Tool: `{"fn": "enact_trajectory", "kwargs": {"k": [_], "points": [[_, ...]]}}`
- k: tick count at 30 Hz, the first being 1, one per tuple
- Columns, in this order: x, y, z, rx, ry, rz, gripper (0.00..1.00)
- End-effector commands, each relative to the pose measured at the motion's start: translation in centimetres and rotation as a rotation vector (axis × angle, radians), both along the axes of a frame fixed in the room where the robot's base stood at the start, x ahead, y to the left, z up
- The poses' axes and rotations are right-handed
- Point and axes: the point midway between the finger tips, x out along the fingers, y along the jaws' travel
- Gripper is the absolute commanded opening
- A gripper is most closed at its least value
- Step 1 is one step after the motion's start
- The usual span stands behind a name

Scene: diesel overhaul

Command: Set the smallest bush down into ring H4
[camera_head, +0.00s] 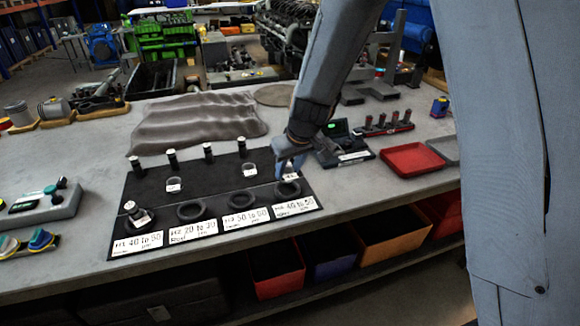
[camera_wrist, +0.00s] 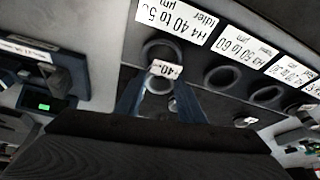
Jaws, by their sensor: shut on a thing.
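Ring H4 (camera_head: 287,190) is a dark ring at the right end of the front row on the black mat, behind its white label; it also shows in the wrist view (camera_wrist: 160,46). My gripper (camera_head: 290,165) is shut on a small grey bush with a white tag, which reads 40 in the wrist view. The bush (camera_wrist: 158,86) is between my fingertips, beside ring H4 in that view. In the head view my fingers and the tag hide most of it. I cannot tell its exact height above the mat.
Rings H2 (camera_head: 190,211) and H3 (camera_head: 241,200) look empty. A tagged piece (camera_head: 136,213) stands at H1. Two tagged bushes (camera_head: 173,186) (camera_head: 248,170) lie behind, before several dark posts. A gauge with a green display (camera_wrist: 45,103) and a red tray (camera_head: 412,159) are at the right.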

Motion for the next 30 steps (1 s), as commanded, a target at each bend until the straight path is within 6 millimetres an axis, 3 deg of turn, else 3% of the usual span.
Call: {"fn": "enact_trajectory", "kwargs": {"k": [18,30], "points": [[0.2,-0.2,-4.0,0.000,-0.001,-0.004,0.12],[0.1,-0.2,-5.0,0.000,0.000,-0.004,0.12]]}}
